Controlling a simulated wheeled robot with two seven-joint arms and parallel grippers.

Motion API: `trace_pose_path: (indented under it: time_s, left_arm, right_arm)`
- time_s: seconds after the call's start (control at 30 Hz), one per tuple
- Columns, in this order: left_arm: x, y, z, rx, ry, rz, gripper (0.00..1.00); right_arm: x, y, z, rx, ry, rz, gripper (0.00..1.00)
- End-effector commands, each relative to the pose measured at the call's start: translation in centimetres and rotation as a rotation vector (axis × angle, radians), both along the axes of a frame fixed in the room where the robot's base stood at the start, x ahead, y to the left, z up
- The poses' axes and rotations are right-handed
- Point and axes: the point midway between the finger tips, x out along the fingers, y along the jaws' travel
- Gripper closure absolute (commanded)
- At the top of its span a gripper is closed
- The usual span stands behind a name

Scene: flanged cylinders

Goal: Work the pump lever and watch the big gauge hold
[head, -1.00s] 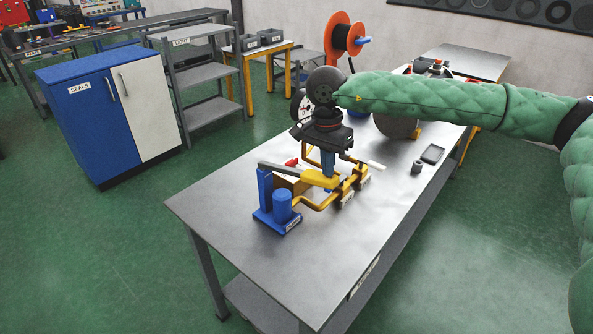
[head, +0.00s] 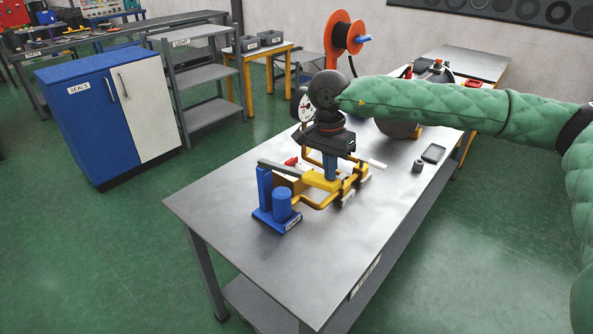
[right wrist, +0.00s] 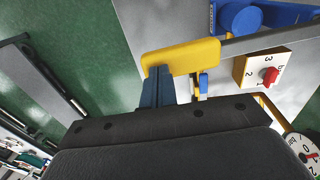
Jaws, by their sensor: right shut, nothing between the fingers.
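The blue pump (head: 282,205) stands on the table's near left part. Its grey lever (head: 280,169) runs right to a yellow grip (head: 322,181), which also shows in the right wrist view (right wrist: 190,56). My right gripper (head: 330,170) points down with its blue fingers together and empty. The fingertips (right wrist: 157,78) are at the yellow grip and appear to touch it from above. The big gauge (head: 306,108), a white dial with a red pointer, is partly hidden behind my gripper. It is cut off in the right wrist view (right wrist: 306,150). My left gripper is out of view.
A box (right wrist: 262,70) with numbers and a red knob stands beside the lever. Yellow pipes with valves (head: 350,185) run right of the pump. The table's near end (head: 290,270) is clear.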

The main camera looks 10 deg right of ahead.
Motion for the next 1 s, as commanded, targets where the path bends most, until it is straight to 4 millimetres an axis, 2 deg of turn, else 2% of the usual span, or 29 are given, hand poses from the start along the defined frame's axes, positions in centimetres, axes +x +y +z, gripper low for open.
trace_pose_path:
  time_s: [0.17, 0.63, 1.0]
  left_arm:
    - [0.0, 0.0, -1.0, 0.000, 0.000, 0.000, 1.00]
    - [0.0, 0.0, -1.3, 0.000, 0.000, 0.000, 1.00]
    - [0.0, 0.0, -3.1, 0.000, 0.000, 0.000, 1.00]
  right_arm:
    - [-0.3, -0.2, -1.1, -0.001, 0.001, 0.000, 1.00]
    - [-0.4, -0.3, -1.4, 0.000, 0.001, 0.000, 1.00]
    - [-0.7, -0.6, -3.4, 0.001, 0.001, -0.001, 1.00]
